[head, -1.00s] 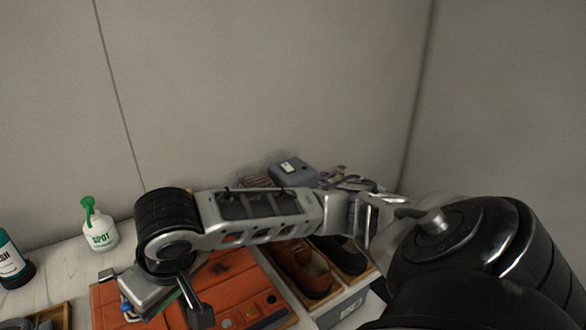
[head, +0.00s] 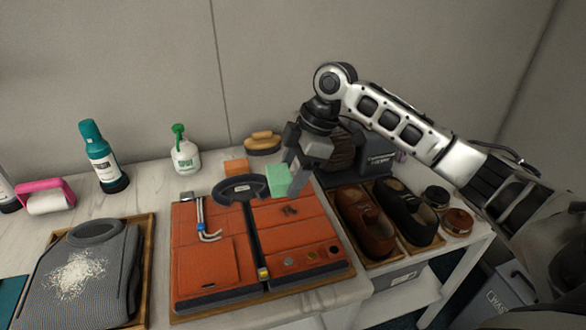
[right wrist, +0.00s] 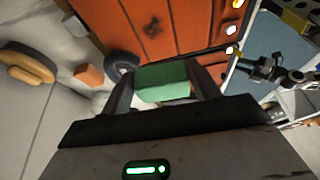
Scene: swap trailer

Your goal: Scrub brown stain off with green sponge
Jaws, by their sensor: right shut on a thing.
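My right gripper (head: 293,184) is shut on the green sponge (head: 278,179) and holds it above the orange work garment or bag (head: 208,262). In the right wrist view the sponge (right wrist: 163,84) sits between the two fingers. The brown stain (head: 291,211) is a dark patch on the orange piece's right half, just right of and below the sponge in the head view. It also shows in the right wrist view (right wrist: 153,25). Whether the sponge touches the surface is hard to tell; it looks apart. My left gripper is not in view.
A grey garment with white powder (head: 90,265) lies on a tray at left. A spray bottle (head: 185,155), an orange block (head: 236,167) and a brush (head: 263,142) stand behind.

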